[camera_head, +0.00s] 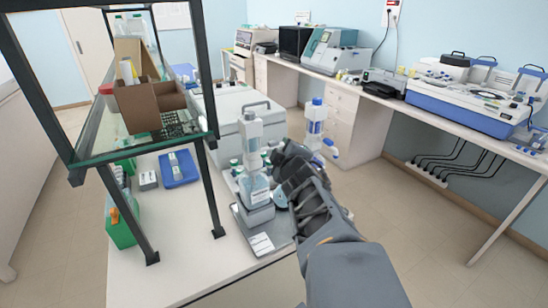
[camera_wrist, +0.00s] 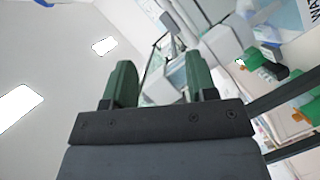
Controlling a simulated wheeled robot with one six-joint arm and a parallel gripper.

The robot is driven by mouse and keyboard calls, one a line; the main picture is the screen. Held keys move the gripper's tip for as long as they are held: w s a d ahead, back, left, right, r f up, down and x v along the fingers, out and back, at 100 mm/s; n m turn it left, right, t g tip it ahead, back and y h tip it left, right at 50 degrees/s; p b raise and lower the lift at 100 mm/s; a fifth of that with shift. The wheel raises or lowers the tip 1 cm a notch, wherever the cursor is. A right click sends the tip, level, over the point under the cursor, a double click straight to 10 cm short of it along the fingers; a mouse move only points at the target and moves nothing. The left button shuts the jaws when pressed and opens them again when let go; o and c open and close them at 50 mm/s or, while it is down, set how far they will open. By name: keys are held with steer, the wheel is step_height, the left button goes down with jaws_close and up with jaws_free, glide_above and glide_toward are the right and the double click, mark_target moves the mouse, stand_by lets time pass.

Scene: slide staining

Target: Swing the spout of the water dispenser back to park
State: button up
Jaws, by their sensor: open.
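The spout cannot be made out clearly.
A blue-capped bottle (camera_head: 316,118) stands behind my gripper. A glass shelf frame with a brown cardboard box (camera_head: 150,105) rises on the left. The front of the bench is clear.

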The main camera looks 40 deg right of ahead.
mark_target(272, 143)
step_height(272, 143, down, 4)
steer(key=s+d+n+t+y+b, duration=0.2)
steer(key=n+t+y+b, duration=0.2)
steer(key=n, duration=0.5)
steer(key=shift+n+y, duration=0.3)
steer(key=shift+y, duration=0.1)
steer(key=w, duration=0.4)
steer(key=w+d, duration=0.1)
steer(key=w, duration=0.3)
steer(key=w+d+p, duration=0.1)
steer(key=w, duration=0.4)
steer(key=shift+r, duration=0.2)
steer(key=shift+c, duration=0.2)
jaws_close()
